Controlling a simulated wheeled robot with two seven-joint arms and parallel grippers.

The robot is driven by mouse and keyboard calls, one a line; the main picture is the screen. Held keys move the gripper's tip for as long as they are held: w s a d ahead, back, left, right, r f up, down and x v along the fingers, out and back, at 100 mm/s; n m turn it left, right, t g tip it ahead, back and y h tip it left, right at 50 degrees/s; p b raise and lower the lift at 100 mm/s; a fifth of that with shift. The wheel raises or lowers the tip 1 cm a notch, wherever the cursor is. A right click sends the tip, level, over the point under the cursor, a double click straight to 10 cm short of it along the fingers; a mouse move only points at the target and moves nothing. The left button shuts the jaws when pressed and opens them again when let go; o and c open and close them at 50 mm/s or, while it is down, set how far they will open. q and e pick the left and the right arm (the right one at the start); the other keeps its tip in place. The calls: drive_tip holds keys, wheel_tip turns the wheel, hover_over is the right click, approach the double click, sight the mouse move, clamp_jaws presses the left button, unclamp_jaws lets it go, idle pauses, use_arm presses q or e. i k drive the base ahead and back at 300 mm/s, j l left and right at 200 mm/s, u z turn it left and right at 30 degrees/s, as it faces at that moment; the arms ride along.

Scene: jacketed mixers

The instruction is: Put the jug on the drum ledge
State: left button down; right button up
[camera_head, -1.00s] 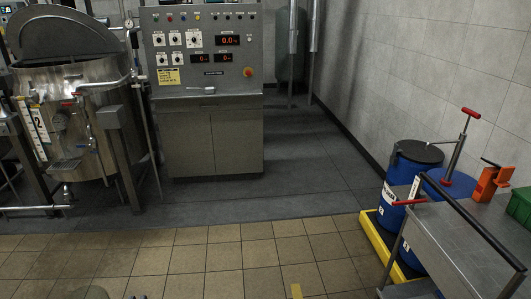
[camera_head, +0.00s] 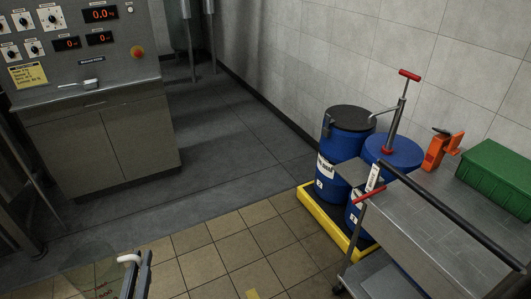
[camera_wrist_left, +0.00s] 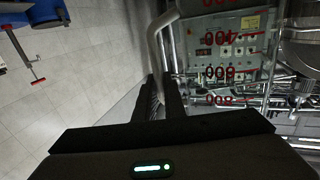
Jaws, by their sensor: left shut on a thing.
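A clear jug (camera_head: 92,278) with red volume marks and a white handle (camera_head: 130,260) shows at the bottom left of the head view. My left gripper (camera_head: 143,268) is shut on its handle. In the left wrist view the handle (camera_wrist_left: 158,45) runs between the fingers (camera_wrist_left: 160,90), and red numbers mark the clear jug wall (camera_wrist_left: 222,70). The jug's lower part is cut off in the head view. Two blue drums (camera_head: 340,160) stand on a yellow-edged platform (camera_head: 325,222) at the right. The jug is well apart from them. My right gripper is out of view.
A steel cart (camera_head: 430,235) with a dark rail stands in front of the drums, holding an orange tool (camera_head: 437,150) and a green crate (camera_head: 495,175). A red-handled pump (camera_head: 398,110) rises from one drum. A control cabinet (camera_head: 95,150) is at left. The tiled floor between is clear.

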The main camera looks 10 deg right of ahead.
sight(360, 174)
drive_tip(key=i+j+z, duration=0.15)
drive_tip(key=i+z, duration=0.15)
drive_tip(key=z, duration=0.15)
drive_tip(key=i+j+z, duration=0.25)
drive_tip(key=z, duration=0.2)
drive_tip(key=i+j+z, duration=0.2)
drive_tip(key=j+z, duration=0.25)
drive_tip(key=i+j+z, duration=0.3)
drive_tip(key=j+z, duration=0.3)
drive_tip(key=i+j+z, duration=0.1)
drive_tip(key=j+z, duration=0.2)
drive_tip(key=j, duration=0.2)
